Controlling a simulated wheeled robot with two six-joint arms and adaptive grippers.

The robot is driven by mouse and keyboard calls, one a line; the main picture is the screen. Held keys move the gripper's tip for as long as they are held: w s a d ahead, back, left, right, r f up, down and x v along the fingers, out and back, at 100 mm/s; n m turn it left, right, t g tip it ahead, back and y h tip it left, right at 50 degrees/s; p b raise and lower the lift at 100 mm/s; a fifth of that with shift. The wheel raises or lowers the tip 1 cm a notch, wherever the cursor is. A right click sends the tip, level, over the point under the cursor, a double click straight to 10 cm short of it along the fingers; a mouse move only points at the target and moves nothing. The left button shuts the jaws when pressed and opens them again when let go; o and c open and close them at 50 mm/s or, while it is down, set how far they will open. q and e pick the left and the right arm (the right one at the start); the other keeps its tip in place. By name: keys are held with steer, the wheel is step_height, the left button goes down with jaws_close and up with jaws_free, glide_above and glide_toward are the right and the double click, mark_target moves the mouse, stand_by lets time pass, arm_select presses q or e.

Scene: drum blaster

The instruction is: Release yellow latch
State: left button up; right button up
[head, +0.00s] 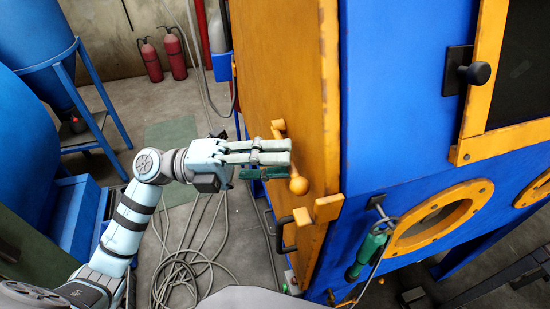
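The yellow latch is a lever with a ball knob (299,185) on the orange door of the blue cabinet. Its upper mount (278,127) shows above my fingers, and the stretch between mount and knob is hidden behind them. My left gripper (284,161) reaches in from the left across the lever. Its pale upper finger lies in front of the lever, and a darker greenish finger part shows just below. Whether the fingers touch or grip the lever cannot be made out. My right gripper is not in view.
The orange door (275,60) stands beside the blue cabinet (395,85). Yellow blocks (328,208) and a dark handle (284,234) sit below the knob. A green-handled tool (369,250) hangs at the cabinet's corner. Cables (180,270) lie on the floor.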

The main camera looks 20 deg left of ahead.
arm_select(q)
jaws_close()
